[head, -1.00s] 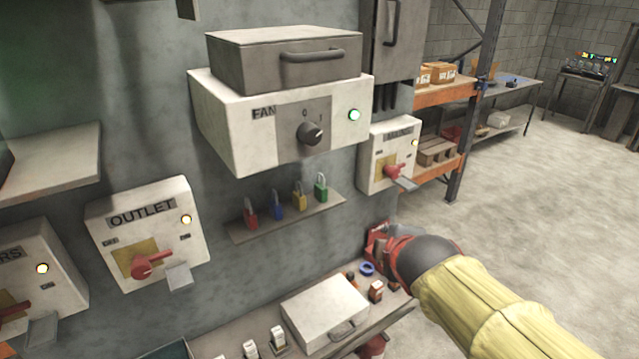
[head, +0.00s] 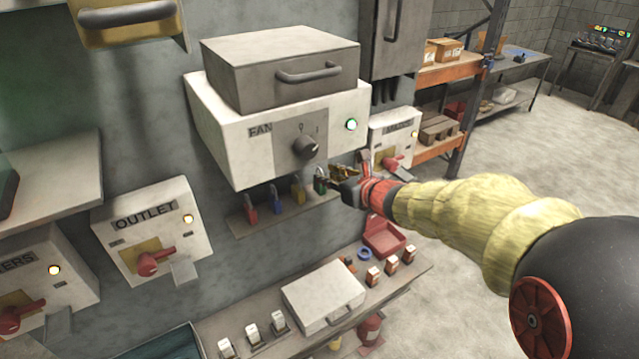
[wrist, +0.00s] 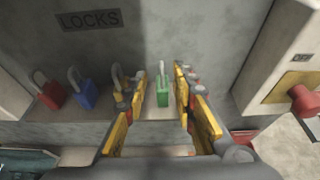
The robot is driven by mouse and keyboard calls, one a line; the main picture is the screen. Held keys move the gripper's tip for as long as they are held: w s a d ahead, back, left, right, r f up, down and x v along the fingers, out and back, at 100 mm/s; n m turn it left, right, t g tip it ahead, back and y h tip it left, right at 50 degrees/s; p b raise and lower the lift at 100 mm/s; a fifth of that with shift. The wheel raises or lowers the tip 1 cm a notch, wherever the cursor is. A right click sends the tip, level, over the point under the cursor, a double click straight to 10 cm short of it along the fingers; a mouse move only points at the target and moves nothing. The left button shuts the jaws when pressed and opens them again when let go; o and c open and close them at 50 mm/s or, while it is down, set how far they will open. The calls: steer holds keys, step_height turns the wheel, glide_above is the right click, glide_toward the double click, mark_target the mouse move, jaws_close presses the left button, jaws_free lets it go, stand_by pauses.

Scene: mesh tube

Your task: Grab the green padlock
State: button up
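The green padlock (wrist: 162,95) stands upright on a small wall shelf (wrist: 60,132), shackle up, at the right end of a row. In the wrist view it lies between and beyond the two yellow fingers of my gripper (wrist: 160,105), which are spread apart with a gap on each side. In the head view my gripper (head: 338,175) is at the right end of the shelf, and the green padlock (head: 320,183) shows only in part beside the fingers. Red (wrist: 47,92), blue (wrist: 82,92) and yellow (wrist: 119,88) padlocks stand to its left.
The fan box (head: 230,125) hangs just above the shelf. A switch box (wrist: 285,75) is close on the right. The outlet box (head: 150,225) is on the left. Below, a bench holds a white case (head: 320,300) and a red bin (head: 385,238).

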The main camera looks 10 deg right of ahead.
mark_target(321, 170)
steer(key=x, duration=0.5)
steer(key=shift+w+d+r, duration=0.1)
steer(key=shift+w+r, duration=0.1)
steer(key=shift+r, duration=0.2)
steer(key=c, duration=0.3)
steer(key=c, duration=0.4)
jaws_close()
